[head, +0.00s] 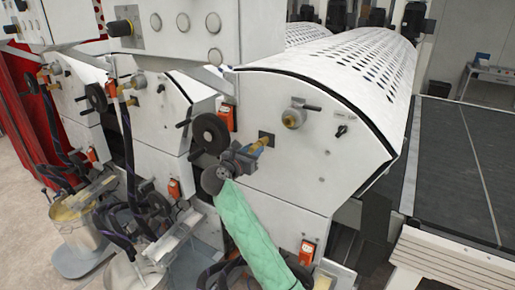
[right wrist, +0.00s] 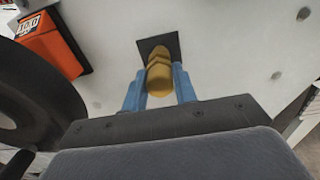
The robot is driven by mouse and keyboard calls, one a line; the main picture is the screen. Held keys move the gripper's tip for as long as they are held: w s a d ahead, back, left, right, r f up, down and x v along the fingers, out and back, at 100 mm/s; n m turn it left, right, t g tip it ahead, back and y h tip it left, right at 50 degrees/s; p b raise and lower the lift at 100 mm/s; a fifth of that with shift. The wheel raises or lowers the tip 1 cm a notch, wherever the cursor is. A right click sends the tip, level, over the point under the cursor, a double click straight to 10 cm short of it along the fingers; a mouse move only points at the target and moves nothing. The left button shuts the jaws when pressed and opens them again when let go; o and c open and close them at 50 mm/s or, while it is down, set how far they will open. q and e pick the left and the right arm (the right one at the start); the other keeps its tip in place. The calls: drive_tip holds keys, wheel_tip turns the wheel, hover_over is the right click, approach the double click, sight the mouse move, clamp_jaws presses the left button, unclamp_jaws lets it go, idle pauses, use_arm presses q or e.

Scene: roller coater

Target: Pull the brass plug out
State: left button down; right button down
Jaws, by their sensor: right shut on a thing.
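The brass plug (head: 259,144) is at the white end panel of the machine, in front of a small black square plate (head: 266,135). In the right wrist view the plug (right wrist: 161,77) lies between the two blue fingers, and its far end overlaps the black plate (right wrist: 172,46). My right gripper (head: 247,152) is shut on the plug, its arm in a green sleeve coming up from below. Whether the plug's far end is still seated in the plate or just clear of it, I cannot tell. My left gripper is not in view.
A black handwheel (head: 210,133) and an orange switch box (head: 226,117) are close left of my right gripper. A brass fitting with a black lever (head: 293,117) is to the right. Hoses and buckets stand at lower left. A dark conveyor (head: 465,160) is at right.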

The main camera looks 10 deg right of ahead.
sight(252, 151)
drive_tip(key=shift+b+v, duration=0.4)
drive_tip(key=shift+v, duration=2.05)
drive_tip(key=shift+s, duration=0.1)
drive_tip(key=v, duration=0.3)
drive_tip(key=shift+b, duration=0.35)
